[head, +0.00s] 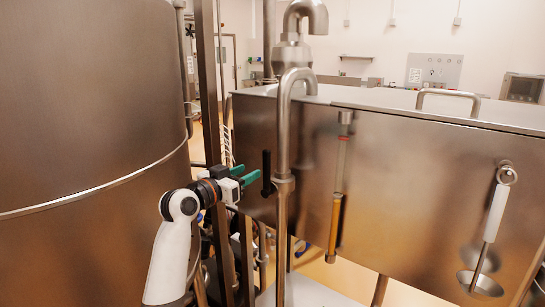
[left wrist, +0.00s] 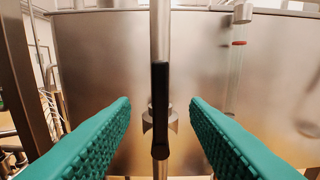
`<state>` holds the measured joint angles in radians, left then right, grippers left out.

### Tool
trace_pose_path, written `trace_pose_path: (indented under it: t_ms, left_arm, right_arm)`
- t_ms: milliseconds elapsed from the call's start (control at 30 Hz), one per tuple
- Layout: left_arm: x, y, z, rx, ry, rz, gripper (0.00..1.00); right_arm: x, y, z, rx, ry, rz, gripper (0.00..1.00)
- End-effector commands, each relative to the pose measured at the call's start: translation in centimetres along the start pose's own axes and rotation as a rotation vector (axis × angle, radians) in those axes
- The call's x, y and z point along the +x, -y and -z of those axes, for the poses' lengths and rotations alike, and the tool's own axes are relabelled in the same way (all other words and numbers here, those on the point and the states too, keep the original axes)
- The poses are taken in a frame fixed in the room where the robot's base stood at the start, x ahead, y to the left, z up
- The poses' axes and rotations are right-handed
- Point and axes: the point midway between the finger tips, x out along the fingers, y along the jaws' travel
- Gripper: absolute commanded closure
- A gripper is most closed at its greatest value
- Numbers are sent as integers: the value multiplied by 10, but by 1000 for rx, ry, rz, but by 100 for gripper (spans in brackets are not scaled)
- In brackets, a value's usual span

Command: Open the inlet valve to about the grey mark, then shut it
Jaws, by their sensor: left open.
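The inlet valve's black lever (head: 266,173) stands upright beside the vertical steel pipe (head: 283,130) in front of the hopper (head: 400,190). My left gripper (head: 247,173), with green fingers, is open and empty just left of the lever. In the left wrist view the lever (left wrist: 160,110) appears upright, centred between the spread fingers and ahead of them, with no contact visible. A sight tube (head: 336,215) on the hopper front is amber in its lower part and clear above, with a red mark (head: 343,138) near its top. I cannot make out the grey mark. My right gripper is out of view.
A large steel tank (head: 80,150) fills the left side, close to my left arm. Upright posts (head: 210,90) stand between tank and hopper. A white-handled tool (head: 495,212) hangs on the hopper front at right. A lid handle (head: 448,97) rises from the hopper top.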

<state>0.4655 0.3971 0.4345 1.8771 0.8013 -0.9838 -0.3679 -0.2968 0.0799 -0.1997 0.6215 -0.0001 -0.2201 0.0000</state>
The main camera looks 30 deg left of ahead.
Motion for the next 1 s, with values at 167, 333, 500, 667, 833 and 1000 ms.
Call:
trace_pose_path:
  t_ms: [167, 333, 500, 667, 833, 1000]
  left_arm:
    - [33, 0, -7, -7, 2, 2, 58]
    - [69, 1, -7, -7, 2, 2, 58]
    - [95, 0, -5, -5, 2, 1, 58]
    - [107, 0, -3, -4, 3, 0, 58]
    - [111, 0, -2, -1, 4, 0, 58]
    - [111, 0, -1, -1, 4, 0, 58]
  right_arm:
    - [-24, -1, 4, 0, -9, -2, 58]
    - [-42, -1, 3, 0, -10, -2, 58]
    - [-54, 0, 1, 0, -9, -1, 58]
    - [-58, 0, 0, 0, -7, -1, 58]
    - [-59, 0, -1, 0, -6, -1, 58]
    - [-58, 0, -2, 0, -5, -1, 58]
